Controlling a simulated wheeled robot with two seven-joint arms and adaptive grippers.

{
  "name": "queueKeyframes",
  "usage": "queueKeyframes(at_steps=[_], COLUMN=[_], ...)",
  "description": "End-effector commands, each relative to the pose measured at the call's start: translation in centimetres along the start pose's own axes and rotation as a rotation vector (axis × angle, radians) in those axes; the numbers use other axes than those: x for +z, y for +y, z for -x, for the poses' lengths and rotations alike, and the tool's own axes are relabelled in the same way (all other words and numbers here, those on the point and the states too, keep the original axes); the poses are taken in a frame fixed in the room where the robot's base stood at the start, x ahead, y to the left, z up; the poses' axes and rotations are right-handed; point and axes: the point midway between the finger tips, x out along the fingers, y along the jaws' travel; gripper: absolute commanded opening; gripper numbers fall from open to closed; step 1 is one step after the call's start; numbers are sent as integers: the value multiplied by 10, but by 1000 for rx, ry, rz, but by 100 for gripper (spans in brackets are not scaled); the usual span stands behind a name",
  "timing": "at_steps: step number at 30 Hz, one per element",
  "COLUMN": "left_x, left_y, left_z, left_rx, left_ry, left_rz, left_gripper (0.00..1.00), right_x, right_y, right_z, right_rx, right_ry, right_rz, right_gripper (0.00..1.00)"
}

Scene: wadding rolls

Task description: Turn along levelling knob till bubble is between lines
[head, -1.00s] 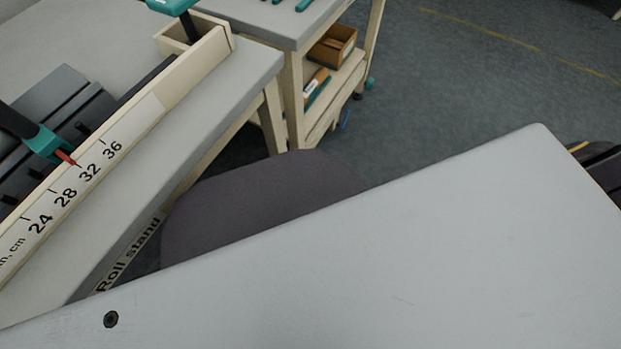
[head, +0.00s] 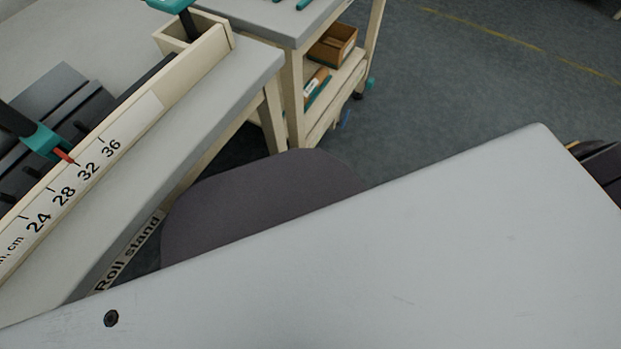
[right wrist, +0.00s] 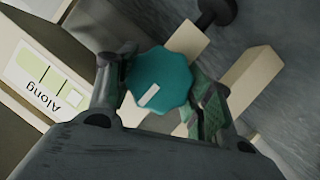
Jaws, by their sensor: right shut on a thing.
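The teal levelling knob (right wrist: 160,80), lobed and with a white mark on its face, is in the middle of the right wrist view. My right gripper (right wrist: 163,92) is shut on it, one finger on each side. To its left is a white plate (right wrist: 22,72) lettered "Along". The plate carries a pale green level vial (right wrist: 48,76) with dark cross lines. My left gripper is in neither view.
In the head view, the roll stand's scale (head: 75,180) has a red pointer (head: 64,156) near 32. A trolley (head: 291,90) with a cardboard box (head: 333,45) stands behind. Pale beams (right wrist: 250,80) lie close beside the knob in the right wrist view.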

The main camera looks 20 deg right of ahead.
Motion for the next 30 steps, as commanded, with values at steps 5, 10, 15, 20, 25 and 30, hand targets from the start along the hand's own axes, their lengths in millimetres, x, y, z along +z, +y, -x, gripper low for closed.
queueKeyframes(at_steps=[5, 10, 15, 20, 25, 30], left_x=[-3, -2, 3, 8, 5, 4], left_y=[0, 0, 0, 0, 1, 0], left_z=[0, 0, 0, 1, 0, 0], left_rx=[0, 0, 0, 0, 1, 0], left_ry=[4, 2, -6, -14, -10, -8], left_rz=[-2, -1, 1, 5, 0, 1], left_gripper=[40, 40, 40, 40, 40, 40], right_x=[-1, -1, -1, 0, 0, 1], right_y=[0, 0, 0, 0, 0, 0], right_z=[-1, -1, 0, 0, 1, 4], right_rx=[1, 1, 0, 0, 0, 0], right_ry=[2, 2, 1, 0, -1, -2], right_rz=[2, 1, 1, 0, 0, 0], right_gripper=[28, 61, 74, 74, 74, 74])
